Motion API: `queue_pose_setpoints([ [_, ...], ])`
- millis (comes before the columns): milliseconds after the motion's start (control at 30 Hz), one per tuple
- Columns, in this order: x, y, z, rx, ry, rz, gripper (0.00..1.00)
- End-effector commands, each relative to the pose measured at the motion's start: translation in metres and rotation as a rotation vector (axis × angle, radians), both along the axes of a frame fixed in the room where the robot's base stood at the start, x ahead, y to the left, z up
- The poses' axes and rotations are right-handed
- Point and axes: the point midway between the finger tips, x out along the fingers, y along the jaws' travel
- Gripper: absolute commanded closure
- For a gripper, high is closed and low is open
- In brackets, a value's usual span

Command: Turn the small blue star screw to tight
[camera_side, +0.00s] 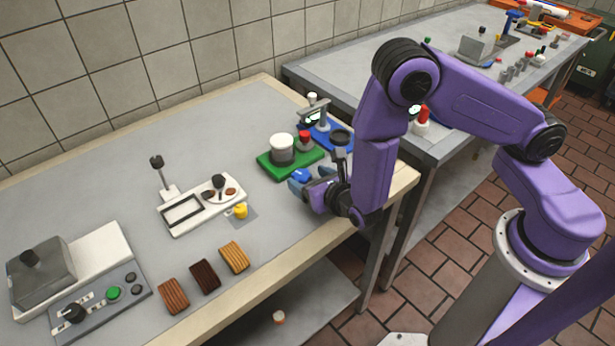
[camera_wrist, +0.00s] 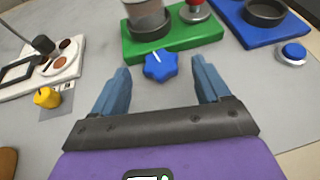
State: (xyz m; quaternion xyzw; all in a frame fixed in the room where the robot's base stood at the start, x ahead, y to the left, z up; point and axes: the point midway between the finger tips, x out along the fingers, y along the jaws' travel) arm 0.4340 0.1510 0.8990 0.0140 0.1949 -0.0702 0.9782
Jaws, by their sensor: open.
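The small blue star screw (camera_wrist: 160,66) sits at the near edge of the green base (camera_wrist: 187,40), with a white mark on its top. It also shows in the side view (camera_side: 302,175), partly beside my fingers. My gripper (camera_wrist: 161,82) is open, with its two blue-grey fingers spread to the left and right of the screw and a little short of it. In the side view my gripper (camera_side: 309,186) hangs low over the table near the green base (camera_side: 268,166). I cannot tell whether a finger touches the screw.
A grey-white cylinder (camera_side: 282,148) and a red knob (camera_side: 304,139) stand on the green base. A blue base (camera_side: 345,143) is just behind it. Bare table lies between.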

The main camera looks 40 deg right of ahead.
Motion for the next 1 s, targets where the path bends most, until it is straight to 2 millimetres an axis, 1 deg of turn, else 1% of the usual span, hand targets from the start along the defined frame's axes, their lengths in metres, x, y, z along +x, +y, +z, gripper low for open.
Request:
queue_pose_setpoints([
  [33, 0.005, -0.001, -0.002, 0.002, 0.0, -0.004, 0.24],
  [100, 0.01, -0.002, -0.004, 0.0, 0.0, -0.002, 0.24],
  [200, 0.014, -0.003, -0.006, 0.0, 0.0, -0.001, 0.24],
  [467, 0.015, -0.003, -0.006, 0.0, 0.0, -0.001, 0.24],
  [500, 0.015, -0.003, -0.006, 0.0, 0.0, -0.001, 0.28],
  [567, 0.015, -0.003, -0.006, 0.0, 0.0, -0.001, 0.47],
  [600, 0.015, -0.002, -0.006, 0.0, 0.0, -0.001, 0.6],
  [667, 0.015, -0.002, -0.006, 0.0, 0.0, 0.0, 0.8],
  [867, 0.015, -0.001, -0.006, 0.0, -0.001, -0.014, 0.8],
  [1000, 0.016, 0.001, -0.005, 0.002, -0.004, -0.081, 0.8],
])
